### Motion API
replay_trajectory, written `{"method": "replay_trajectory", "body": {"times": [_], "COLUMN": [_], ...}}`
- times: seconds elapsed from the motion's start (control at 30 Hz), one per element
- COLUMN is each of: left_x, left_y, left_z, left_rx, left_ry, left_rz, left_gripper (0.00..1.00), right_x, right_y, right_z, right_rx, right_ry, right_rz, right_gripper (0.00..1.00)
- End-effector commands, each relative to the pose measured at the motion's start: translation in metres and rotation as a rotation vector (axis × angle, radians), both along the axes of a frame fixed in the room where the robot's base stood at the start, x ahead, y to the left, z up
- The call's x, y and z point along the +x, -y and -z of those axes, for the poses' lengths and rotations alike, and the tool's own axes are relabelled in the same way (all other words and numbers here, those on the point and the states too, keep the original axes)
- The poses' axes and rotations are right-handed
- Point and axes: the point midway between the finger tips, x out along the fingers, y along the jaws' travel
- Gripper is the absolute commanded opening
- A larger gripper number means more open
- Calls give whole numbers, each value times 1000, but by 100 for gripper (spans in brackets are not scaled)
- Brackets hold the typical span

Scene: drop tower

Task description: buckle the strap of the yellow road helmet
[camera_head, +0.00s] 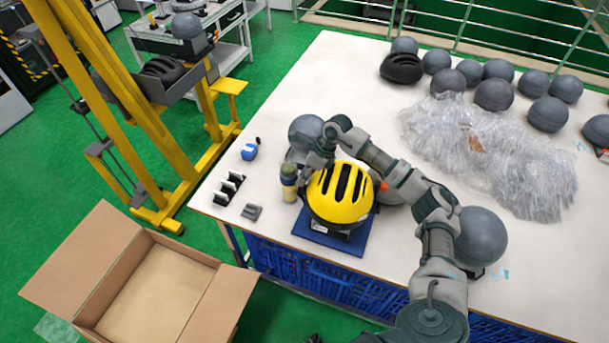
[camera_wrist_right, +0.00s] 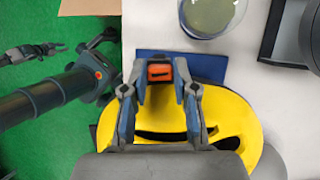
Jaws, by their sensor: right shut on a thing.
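The yellow road helmet (camera_head: 340,192) with black vents sits on a blue mat (camera_head: 345,238) near the table's front edge. It also shows in the right wrist view (camera_wrist_right: 245,112). My right gripper (camera_wrist_right: 160,72) is above the helmet and shut on a small orange and black piece (camera_wrist_right: 159,73), which looks like a strap buckle part. In the head view my right arm reaches across behind the helmet, and the fingertips are hard to see. The strap itself is mostly hidden. My left gripper (camera_wrist_right: 30,53) shows small beside the table in the right wrist view; its jaws are unclear.
A jar (camera_head: 289,184) stands left of the helmet, with a grey headform (camera_head: 306,131) behind. A black rack (camera_head: 229,188), grey block (camera_head: 252,212) and blue item (camera_head: 249,152) lie left. Plastic wrap (camera_head: 490,155) and several headforms fill the back right. An open carton (camera_head: 150,290) stands front left.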

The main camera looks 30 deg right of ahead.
Motion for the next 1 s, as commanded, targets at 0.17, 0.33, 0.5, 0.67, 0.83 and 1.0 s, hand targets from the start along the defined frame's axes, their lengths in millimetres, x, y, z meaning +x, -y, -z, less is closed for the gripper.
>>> {"method": "replay_trajectory", "body": {"times": [0.17,0.33,0.5,0.67,0.83,1.0], "left_x": [0,1,1,3,2,1], "left_y": [0,0,0,1,1,1], "left_z": [1,2,2,2,1,1], "left_rx": [0,0,0,-2,-2,-2], "left_ry": [1,2,2,7,5,4], "left_rz": [0,1,1,2,2,1], "left_gripper": [25,25,25,25,25,25], "right_x": [0,0,0,0,-2,-8], "right_y": [0,0,0,1,9,25], "right_z": [2,3,3,2,-16,-51], "right_rx": [0,0,0,0,-1,0], "right_ry": [0,0,0,0,2,4], "right_rz": [0,0,0,0,2,3], "right_gripper": [13,53,57,57,57,57]}}
